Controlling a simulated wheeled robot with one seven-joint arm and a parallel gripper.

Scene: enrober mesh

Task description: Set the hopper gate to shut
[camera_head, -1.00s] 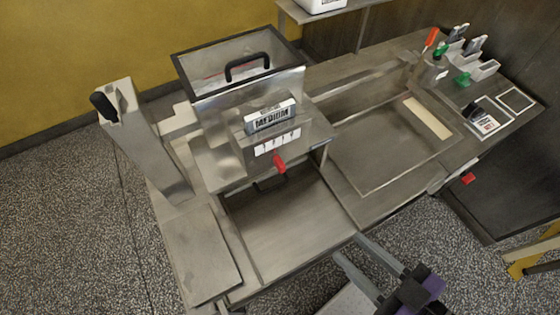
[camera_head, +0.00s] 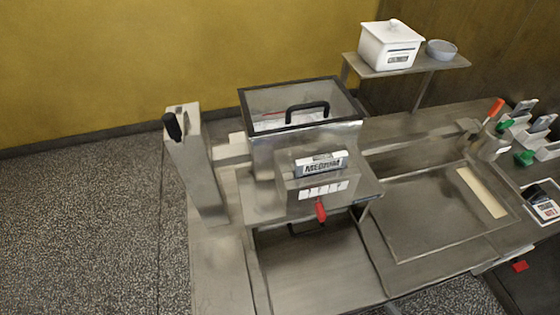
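The metal hopper (camera_head: 306,140) stands in the middle of the bench, with a dark rim and a black handle (camera_head: 293,115) on its top. On its front is a box with a sign reading MEDIUM (camera_head: 321,165). Below the sign is a white scale strip (camera_head: 323,190) with several marks. A red knob (camera_head: 321,211) sticks out just under the strip, near its middle; it looks like the gate lever. I cannot read the marks or tell the exact setting. My gripper is out of view.
A tall metal post with a black knob (camera_head: 172,126) stands left of the hopper. A shelf (camera_head: 412,65) behind carries a white lidded box (camera_head: 389,46) and a grey bowl (camera_head: 441,49). A shallow metal tray (camera_head: 430,225) lies to the right. Coloured-handled tools stand at the far right.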

